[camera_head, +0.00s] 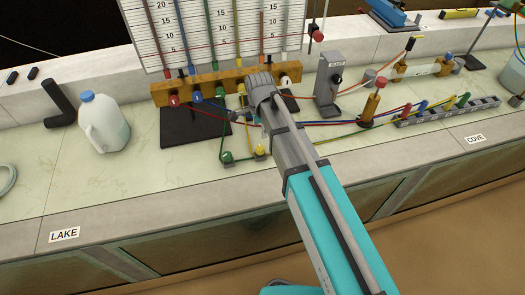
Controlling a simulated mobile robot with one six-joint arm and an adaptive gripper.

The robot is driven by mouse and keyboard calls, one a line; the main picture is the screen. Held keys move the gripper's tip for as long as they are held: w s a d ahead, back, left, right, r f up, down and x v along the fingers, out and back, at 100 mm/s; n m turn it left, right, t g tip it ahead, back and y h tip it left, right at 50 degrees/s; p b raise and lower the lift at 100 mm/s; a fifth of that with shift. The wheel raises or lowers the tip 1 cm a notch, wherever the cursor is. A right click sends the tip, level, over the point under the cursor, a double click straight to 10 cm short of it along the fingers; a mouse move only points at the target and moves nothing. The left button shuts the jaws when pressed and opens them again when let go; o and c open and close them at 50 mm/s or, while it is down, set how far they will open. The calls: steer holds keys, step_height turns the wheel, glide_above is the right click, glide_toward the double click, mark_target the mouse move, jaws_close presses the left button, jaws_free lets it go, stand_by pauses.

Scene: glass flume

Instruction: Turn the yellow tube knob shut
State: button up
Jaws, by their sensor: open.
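A yellow knob (242,88) shows on the front of the wooden manifold bar (207,86), below the upright tubes of the scale board. It is just left of my gripper and partly crowded by it. My gripper (262,84) is in front of the bar, between the yellow knob and the white knob (285,81). Its jaws are open, but the fingertips are seen from behind and any contact with the bar or a knob cannot be made out. The gripper hides the bar's stretch behind it.
Red (174,100), blue (196,96) and green (220,93) knobs sit left along the bar. Green (226,157) and yellow (260,151) fittings and coloured hoses lie on the counter below. A jug (103,125) stands left; a grey stand (328,80) stands right.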

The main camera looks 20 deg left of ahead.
mark_target(260, 147)
steer(key=shift+f+b, duration=5)
steer(key=shift+f, duration=0.35)
